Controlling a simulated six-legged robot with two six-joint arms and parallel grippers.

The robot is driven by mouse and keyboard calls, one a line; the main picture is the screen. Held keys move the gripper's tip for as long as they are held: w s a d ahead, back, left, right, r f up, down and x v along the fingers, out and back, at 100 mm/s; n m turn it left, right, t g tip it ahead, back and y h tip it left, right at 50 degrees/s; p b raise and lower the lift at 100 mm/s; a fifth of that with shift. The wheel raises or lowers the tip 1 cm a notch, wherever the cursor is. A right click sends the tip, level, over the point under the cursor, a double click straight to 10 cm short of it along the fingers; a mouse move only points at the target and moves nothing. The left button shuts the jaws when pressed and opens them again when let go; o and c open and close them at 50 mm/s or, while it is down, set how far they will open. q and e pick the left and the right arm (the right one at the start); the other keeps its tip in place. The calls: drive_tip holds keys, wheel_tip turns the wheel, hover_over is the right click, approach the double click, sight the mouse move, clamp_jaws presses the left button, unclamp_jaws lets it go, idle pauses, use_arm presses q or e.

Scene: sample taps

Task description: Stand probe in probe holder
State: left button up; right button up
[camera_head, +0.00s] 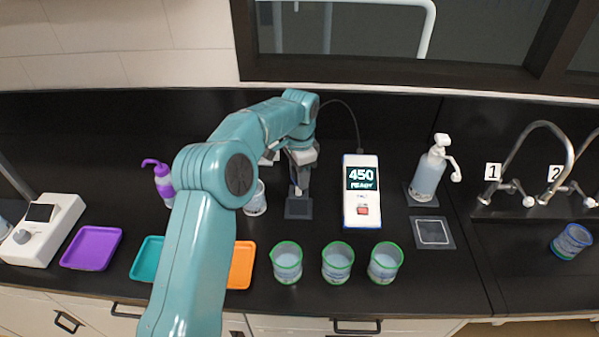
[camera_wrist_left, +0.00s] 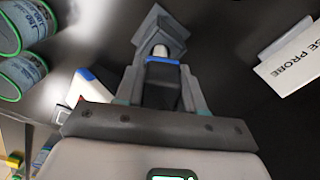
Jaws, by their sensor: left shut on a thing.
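My left gripper (camera_head: 299,178) reaches down in the middle of the counter and is shut on the probe. The probe (camera_wrist_left: 162,72) shows in the left wrist view as a dark body with a pale end between the two fingers. In the head view it is mostly hidden by the gripper. The dark probe holder (camera_head: 298,209) is a small square piece on the counter just below the gripper; it shows as a dark angular shape (camera_wrist_left: 160,22) beyond the probe's pale end. I cannot tell whether the probe touches it. My right gripper is in neither view.
A meter (camera_head: 361,206) reading 450 READY stands right of the gripper, its cable curving behind. A clear beaker (camera_head: 256,203) stands close left. Several green-rimmed cups (camera_head: 336,262) stand in front. A pump bottle (camera_head: 428,175) and sink taps (camera_head: 540,165) are farther right.

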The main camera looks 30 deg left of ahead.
use_arm(q)
drive_tip(key=o, duration=1.7)
drive_tip(key=shift+c, duration=0.2)
drive_tip(key=shift+r, duration=0.1)
drive_tip(key=shift+r+p, duration=2.2)
drive_tip(key=shift+r, duration=1.2)
